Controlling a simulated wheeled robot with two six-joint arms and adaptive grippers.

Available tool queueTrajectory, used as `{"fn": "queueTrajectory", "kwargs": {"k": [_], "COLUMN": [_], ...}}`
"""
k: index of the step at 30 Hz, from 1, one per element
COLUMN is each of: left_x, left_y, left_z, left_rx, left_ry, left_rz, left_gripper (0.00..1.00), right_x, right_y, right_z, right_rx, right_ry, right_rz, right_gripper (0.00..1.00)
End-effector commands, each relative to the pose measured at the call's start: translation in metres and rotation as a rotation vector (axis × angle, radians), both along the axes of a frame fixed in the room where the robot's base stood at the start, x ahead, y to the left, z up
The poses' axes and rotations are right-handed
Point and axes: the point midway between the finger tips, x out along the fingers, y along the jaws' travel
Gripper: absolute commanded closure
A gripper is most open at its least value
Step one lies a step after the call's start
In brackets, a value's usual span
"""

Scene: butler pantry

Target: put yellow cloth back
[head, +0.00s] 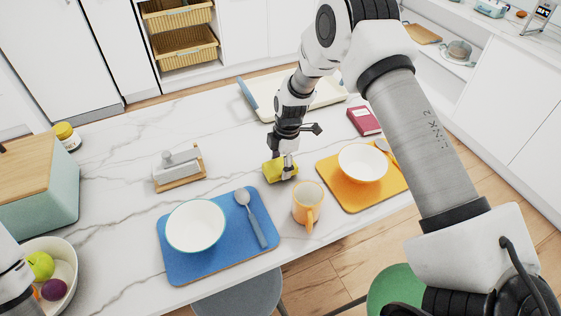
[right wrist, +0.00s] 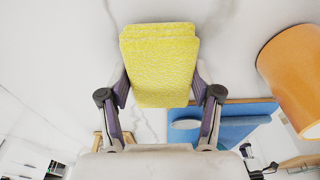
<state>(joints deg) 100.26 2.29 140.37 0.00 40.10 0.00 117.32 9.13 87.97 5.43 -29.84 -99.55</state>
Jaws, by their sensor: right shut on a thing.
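The yellow cloth (head: 272,172) is a folded, textured pad at the middle of the marble counter. My right gripper (head: 283,162) is shut on it from above. In the right wrist view the cloth (right wrist: 160,62) sits between the two fingers (right wrist: 160,100), with its folded layers showing at the far end. I cannot tell whether the cloth touches the counter or hangs just above it. My left gripper is not in view; only part of my left arm shows at the lower left edge.
An orange mug (head: 307,204) stands close right of the cloth. A blue mat (head: 180,270) and an orange mat (head: 350,201) carry bowls and spoons. A grey holder with a wooden base (head: 178,168) stands left. A cream tray (head: 264,103) and red book (head: 364,121) lie behind.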

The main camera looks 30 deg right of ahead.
Motion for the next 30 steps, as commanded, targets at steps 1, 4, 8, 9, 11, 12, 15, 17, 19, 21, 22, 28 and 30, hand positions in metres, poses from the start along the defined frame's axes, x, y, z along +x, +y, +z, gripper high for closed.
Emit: {"fn": "queueTrajectory", "kwargs": {"k": [1, 4, 8, 9, 11, 12, 15, 17, 19, 21, 22, 28, 30], "left_x": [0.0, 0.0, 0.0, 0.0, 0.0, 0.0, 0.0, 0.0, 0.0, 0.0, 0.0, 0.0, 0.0], "left_y": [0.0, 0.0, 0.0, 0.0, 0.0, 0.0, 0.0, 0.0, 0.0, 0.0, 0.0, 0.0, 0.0], "left_z": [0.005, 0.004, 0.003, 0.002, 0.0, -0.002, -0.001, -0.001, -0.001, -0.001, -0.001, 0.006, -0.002], "left_rx": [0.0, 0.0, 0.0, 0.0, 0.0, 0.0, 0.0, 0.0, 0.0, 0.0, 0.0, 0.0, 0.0], "left_ry": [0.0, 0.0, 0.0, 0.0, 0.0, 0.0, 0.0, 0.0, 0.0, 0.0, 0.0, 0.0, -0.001], "left_rz": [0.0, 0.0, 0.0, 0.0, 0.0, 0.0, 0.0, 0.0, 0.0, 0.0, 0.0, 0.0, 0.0], "left_gripper": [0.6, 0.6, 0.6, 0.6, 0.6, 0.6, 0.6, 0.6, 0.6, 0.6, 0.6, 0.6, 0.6], "right_x": [-0.001, 0.0, 0.0, 0.0, 0.0, 0.0, 0.0, 0.0, 0.0, 0.0, 0.0, 0.0, 0.001], "right_y": [0.0, 0.0, 0.0, 0.0, 0.0, 0.0, 0.0, 0.0, 0.0, 0.0, 0.0, 0.0, -0.001], "right_z": [-0.004, -0.009, -0.009, -0.01, -0.013, -0.014, -0.013, -0.013, -0.013, -0.013, -0.013, -0.005, -0.001], "right_rx": [0.0, 0.0, 0.0, 0.0, 0.0, 0.0, 0.0, 0.0, 0.0, 0.0, 0.0, 0.0, 0.001], "right_ry": [0.002, -0.001, -0.001, -0.001, 0.0, 0.0, 0.0, 0.0, 0.0, 0.0, 0.0, -0.001, -0.004], "right_rz": [0.0, -0.001, -0.001, -0.001, -0.001, -0.001, 0.0, 0.0, -0.001, 0.0, 0.0, 0.0, 0.001], "right_gripper": [0.64, 0.69, 0.69, 0.69, 0.69, 0.69, 0.19, 0.11, 0.11, 0.11, 0.11, 0.11, 0.11]}}
